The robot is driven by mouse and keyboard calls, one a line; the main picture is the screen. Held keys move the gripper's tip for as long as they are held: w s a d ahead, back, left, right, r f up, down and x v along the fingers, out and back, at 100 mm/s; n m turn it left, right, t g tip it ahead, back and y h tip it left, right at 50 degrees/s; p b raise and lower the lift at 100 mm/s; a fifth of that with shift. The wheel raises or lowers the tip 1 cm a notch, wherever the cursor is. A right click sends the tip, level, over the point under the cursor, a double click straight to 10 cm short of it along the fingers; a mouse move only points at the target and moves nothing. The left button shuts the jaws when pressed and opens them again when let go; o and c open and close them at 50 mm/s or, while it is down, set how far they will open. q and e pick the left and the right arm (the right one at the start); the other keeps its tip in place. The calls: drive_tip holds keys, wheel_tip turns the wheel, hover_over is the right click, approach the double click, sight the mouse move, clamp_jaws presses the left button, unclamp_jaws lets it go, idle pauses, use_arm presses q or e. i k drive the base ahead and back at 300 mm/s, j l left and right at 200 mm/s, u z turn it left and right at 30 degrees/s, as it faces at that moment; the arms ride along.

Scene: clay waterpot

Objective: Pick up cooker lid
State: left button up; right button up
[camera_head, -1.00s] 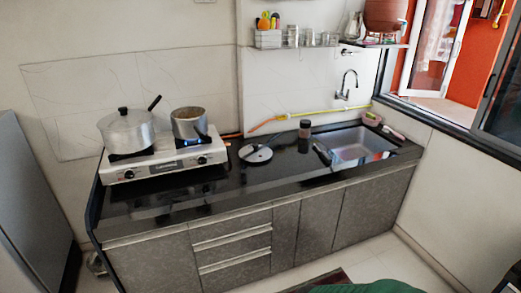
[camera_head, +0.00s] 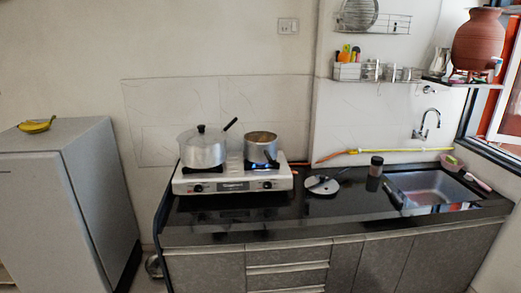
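A silver pot with a lid (camera_head: 202,135) stands on the left burner of the gas stove (camera_head: 232,184). The lid is metal with a dark knob and sits on the pot's top. A smaller open pan (camera_head: 261,147) with a dark handle stands on the right burner, over a blue flame. A flat round metal piece with a dark handle (camera_head: 322,185), perhaps another lid, lies on the black counter right of the stove. Neither of my grippers shows in this view.
The black counter (camera_head: 300,215) holds a dark jar (camera_head: 376,166) and a sink (camera_head: 432,188) at the right. A grey fridge (camera_head: 60,210) with bananas (camera_head: 36,126) on top stands left. A clay pot (camera_head: 478,40) sits on a high shelf. The counter's front is mostly clear.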

sight(333, 187)
drive_tip(key=i+l+u, duration=0.15)
drive_tip(key=i+l, duration=0.15)
drive_tip(key=i+l+u, duration=0.1)
drive_tip(key=i+l, duration=0.15)
drive_tip(key=l, duration=0.15)
drive_tip(key=i+l+u, duration=0.15)
drive_tip(key=l, duration=0.25)
drive_tip(key=i+l+u, duration=0.15)
drive_tip(key=i+l, duration=0.15)
drive_tip(key=i+l+u, duration=0.1)
drive_tip(key=l, duration=0.45)
drive_tip(key=i+l+u, duration=0.15)
drive_tip(key=i+l, duration=0.15)
drive_tip(key=l, duration=0.15)
drive_tip(key=i+l+u, duration=0.1)
drive_tip(key=l, duration=0.4)
drive_tip(key=i+l+u, duration=0.15)
drive_tip(key=l, duration=0.35)
drive_tip(key=i+j, duration=0.05)
